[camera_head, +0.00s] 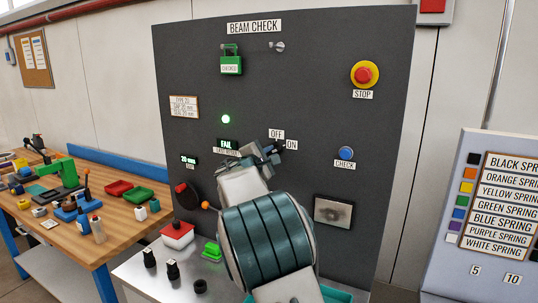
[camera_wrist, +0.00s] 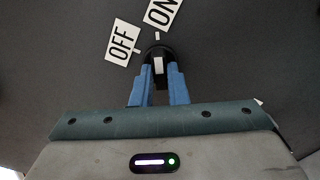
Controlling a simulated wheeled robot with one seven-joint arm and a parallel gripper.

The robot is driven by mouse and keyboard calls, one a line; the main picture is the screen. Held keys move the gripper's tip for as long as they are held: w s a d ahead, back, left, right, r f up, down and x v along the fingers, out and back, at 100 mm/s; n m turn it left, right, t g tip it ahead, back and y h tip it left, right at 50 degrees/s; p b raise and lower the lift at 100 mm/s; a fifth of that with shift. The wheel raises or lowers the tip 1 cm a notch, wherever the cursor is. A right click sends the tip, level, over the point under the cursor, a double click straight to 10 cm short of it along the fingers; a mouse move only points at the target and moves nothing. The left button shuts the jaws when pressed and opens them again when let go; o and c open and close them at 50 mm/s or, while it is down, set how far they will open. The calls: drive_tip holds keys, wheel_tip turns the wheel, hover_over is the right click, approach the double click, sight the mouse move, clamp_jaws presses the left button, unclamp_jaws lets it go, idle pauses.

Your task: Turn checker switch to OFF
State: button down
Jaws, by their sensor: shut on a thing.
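The checker switch (camera_wrist: 158,52) is a black round knob with a white bar on the dark panel. In the wrist view the OFF label (camera_wrist: 123,41) is at its upper left and the ON label (camera_wrist: 163,12) is above it. The white bar is nearly upright in that picture, in line with the tick below ON. My gripper (camera_wrist: 158,88) has its blue fingers shut on the knob, one on each side. In the head view my gripper (camera_head: 268,153) covers most of the switch, beside the OFF label (camera_head: 277,134) and ON label (camera_head: 291,145).
The panel (camera_head: 310,90) also carries a red STOP button (camera_head: 362,75), a blue CHECK button (camera_head: 346,153), a lit green lamp (camera_head: 225,119) and a FAIL display (camera_head: 227,144). A wooden workbench (camera_head: 128,222) with parts stands at the left. A spring colour board (camera_head: 470,185) stands at the right.

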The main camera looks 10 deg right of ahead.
drive_tip(key=shift+n, duration=0.3)
drive_tip(key=n+p, duration=0.1)
drive_tip(key=n, duration=0.4)
drive_tip(key=shift+r+n, duration=0.1)
drive_tip(key=shift+n, duration=0.2)
drive_tip(key=n+p, duration=0.2)
drive_tip(key=n, duration=0.3)
drive_tip(key=shift+n, duration=0.3)
drive_tip(key=c, duration=1.4)
unclamp_jaws()
drive_tip(key=shift+c, duration=0.2)
drive_tip(key=shift+s+a, duration=0.2)
drive_tip(key=shift+s, duration=0.1)
drive_tip(key=b+v, duration=0.4)
drive_tip(key=v, duration=0.9)
